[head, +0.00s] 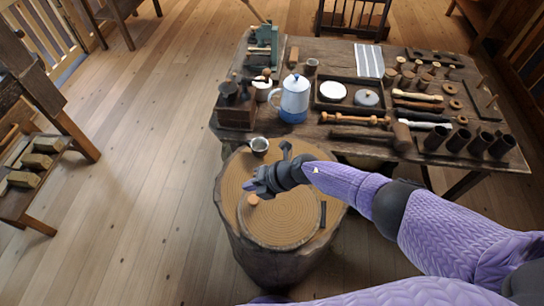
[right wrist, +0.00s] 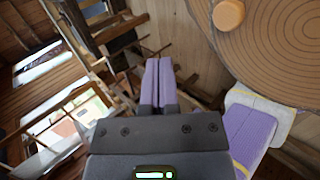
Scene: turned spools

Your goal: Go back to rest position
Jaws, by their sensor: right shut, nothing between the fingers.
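My right gripper (head: 255,187) is over the left part of a round wooden stump (head: 285,237), at the end of my purple arm coming in from the right. In the right wrist view its two purple fingers (right wrist: 157,85) are pressed together with nothing between them. A small round wooden piece (head: 253,200) lies on the stump just below the gripper in the picture. It also shows in the right wrist view (right wrist: 229,14), apart from the fingers. My left gripper is not in view.
A small metal cup (head: 259,146) stands at the stump's back edge, and a dark bar (head: 323,213) lies at its right. Behind is a crowded workbench (head: 340,53) with a blue-white pot (head: 294,100) and wooden tools. A side bench (head: 35,172) stands left. The left floor is clear.

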